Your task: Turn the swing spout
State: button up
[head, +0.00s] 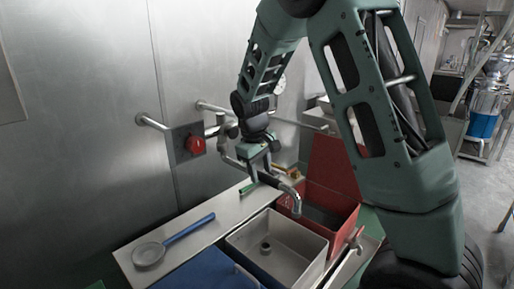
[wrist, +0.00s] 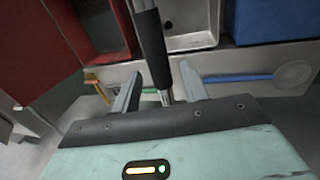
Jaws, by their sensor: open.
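The swing spout (head: 293,196) is a metal pipe with a bent-down end, over the edge between a grey basin and a red bin in the head view. In the wrist view the spout (wrist: 155,50) is a bar with a dark sleeve, running between my fingers. My gripper (wrist: 160,90) is open, one finger on each side of the bar, with gaps showing. In the head view my gripper (head: 262,170) is above the spout's arm and partly hides it.
The grey basin (head: 240,240) is below, with a red bin (head: 335,190) beside it. A blue ladle (head: 185,230) lies on the ledge. A red knob (head: 196,145) and pipes are on the wall. A blue bin (head: 205,272) is in front.

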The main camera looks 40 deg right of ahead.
jog(key=a+r+b, duration=0.3)
jog(key=r, duration=1.3)
jog(key=shift+s+a+r+b, duration=0.15)
jog(key=shift+s+b, duration=0.1)
jog(key=shift+b, duration=0.05)
jog(key=s+a+f+n+y+b, duration=0.1)
jog(key=s+a+f, duration=0.2)
jog(key=a+f, duration=0.3)
jog(key=s+a+f+n+y+b, duration=0.1)
jog(key=s+a+f+b, duration=0.2)
jog(key=a, duration=0.4)
jog(key=s+a+f+n, duration=0.2)
jog(key=s+a+f, duration=0.25)
jog(key=a, duration=0.25)
jog(key=s+a+f+n+b, duration=0.1)
jog(key=s+a+f, duration=0.2)
jog(key=s+f, duration=0.2)
jog(key=s+a+f+n+b, duration=0.1)
jog(key=s+a+f, duration=0.2)
jog(key=s+f, duration=0.3)
jog(key=s, duration=0.5)
jog(key=shift+a+y, duration=0.15)
jog(key=shift+y, duration=0.25)
